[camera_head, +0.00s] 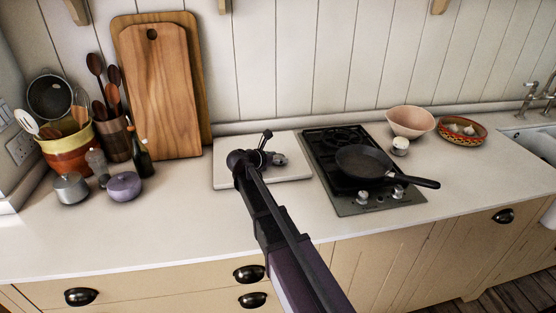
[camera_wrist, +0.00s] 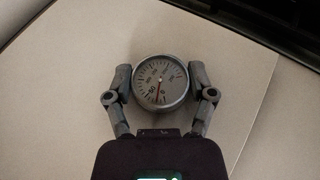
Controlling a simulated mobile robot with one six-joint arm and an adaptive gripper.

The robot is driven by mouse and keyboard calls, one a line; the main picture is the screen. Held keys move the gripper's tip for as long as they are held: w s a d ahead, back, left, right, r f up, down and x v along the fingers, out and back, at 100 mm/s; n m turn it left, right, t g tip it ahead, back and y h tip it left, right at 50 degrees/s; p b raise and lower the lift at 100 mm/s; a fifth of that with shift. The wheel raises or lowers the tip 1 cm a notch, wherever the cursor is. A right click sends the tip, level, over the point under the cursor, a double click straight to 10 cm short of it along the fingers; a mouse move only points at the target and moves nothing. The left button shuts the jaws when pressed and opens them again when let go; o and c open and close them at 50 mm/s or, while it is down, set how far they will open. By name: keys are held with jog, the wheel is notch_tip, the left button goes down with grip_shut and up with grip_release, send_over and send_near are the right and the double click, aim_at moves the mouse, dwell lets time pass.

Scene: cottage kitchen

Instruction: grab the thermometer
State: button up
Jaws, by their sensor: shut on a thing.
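The thermometer (camera_wrist: 161,82) is a round dial with a grey rim, a pale face and a dark needle. In the wrist view it sits between the two fingers of my gripper (camera_wrist: 161,92), which are shut on its left and right sides. In the head view my gripper (camera_head: 268,154) is over the white board (camera_head: 228,178) on the counter. The thermometer is mostly hidden there by my arm and fingers. I cannot tell whether it touches the board.
A black hob (camera_head: 322,161) with a frying pan (camera_head: 364,161) stands just right of the board. A pink bowl (camera_head: 411,122) and a patterned dish (camera_head: 461,133) are farther right. Wooden boards (camera_head: 160,95), a dark bottle (camera_head: 141,158) and a purple lidded pot (camera_head: 124,187) stand left.

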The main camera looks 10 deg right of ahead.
jog(key=shift+r, duration=0.1)
notch_tip(320, 180, up, 2)
jog(key=p, duration=0.2)
jog(key=shift+r+p, duration=0.2)
jog(key=shift+p, duration=0.15)
jog(key=shift+s+d+r+p, duration=0.1)
jog(key=shift+s+r+p, duration=0.25)
jog(key=shift+r+p, duration=0.3)
jog(key=s+d, duration=0.2)
jog(key=s, duration=0.2)
jog(key=s+d, duration=0.2)
jog(key=s, duration=0.3)
jog(key=s+d+r+p, duration=0.1)
jog(key=s, duration=0.4)
jog(key=shift+s+d, duration=0.1)
jog(key=shift+d, duration=0.3)
